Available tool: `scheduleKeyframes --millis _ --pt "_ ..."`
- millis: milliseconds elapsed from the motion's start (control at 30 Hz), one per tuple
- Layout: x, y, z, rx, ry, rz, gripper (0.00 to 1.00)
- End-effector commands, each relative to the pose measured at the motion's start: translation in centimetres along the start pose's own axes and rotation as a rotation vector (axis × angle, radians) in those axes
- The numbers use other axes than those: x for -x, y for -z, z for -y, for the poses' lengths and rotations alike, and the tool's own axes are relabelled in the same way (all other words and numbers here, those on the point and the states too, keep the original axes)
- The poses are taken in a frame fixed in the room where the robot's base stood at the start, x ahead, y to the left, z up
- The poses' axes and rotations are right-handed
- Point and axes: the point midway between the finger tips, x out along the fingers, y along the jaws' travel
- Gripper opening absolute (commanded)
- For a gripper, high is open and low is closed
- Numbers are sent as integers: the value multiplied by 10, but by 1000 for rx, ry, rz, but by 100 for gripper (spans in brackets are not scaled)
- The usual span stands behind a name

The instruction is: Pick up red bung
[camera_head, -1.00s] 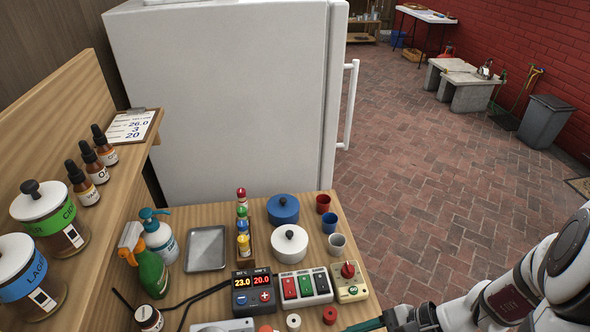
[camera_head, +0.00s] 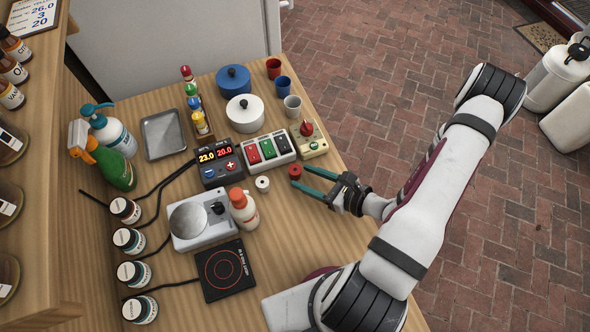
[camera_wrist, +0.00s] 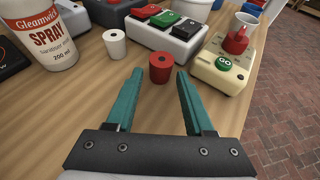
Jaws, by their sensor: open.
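The red bung (camera_head: 295,172) is a small red cylinder with a dark hole in its top, standing upright on the wooden table. In the wrist view the red bung (camera_wrist: 160,68) stands just beyond the fingertips, near the middle of the gap. My gripper (camera_head: 305,179) has two green fingers, open and empty. In the wrist view my gripper (camera_wrist: 159,75) points at the bung from the front. Whether a finger touches the bung, I cannot tell.
A white bung (camera_head: 262,183) stands left of the red one. Behind are the switch box (camera_head: 269,150) and the beige box with a red knob (camera_head: 308,140). A spray bottle (camera_head: 243,209) stands left. The table's right edge is close.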

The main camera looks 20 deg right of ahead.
Motion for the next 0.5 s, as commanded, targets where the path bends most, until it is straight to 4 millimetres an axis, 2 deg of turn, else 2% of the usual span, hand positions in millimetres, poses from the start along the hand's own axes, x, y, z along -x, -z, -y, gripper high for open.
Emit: scheduleKeyframes --millis 33,133,367,500 --pt "-10 -3 -1 3 -7 0 53" --pt "-24 -2 -1 0 -5 0 53" --pt "-27 -2 1 0 1 1 53" --pt "-26 -2 1 0 0 1 30"
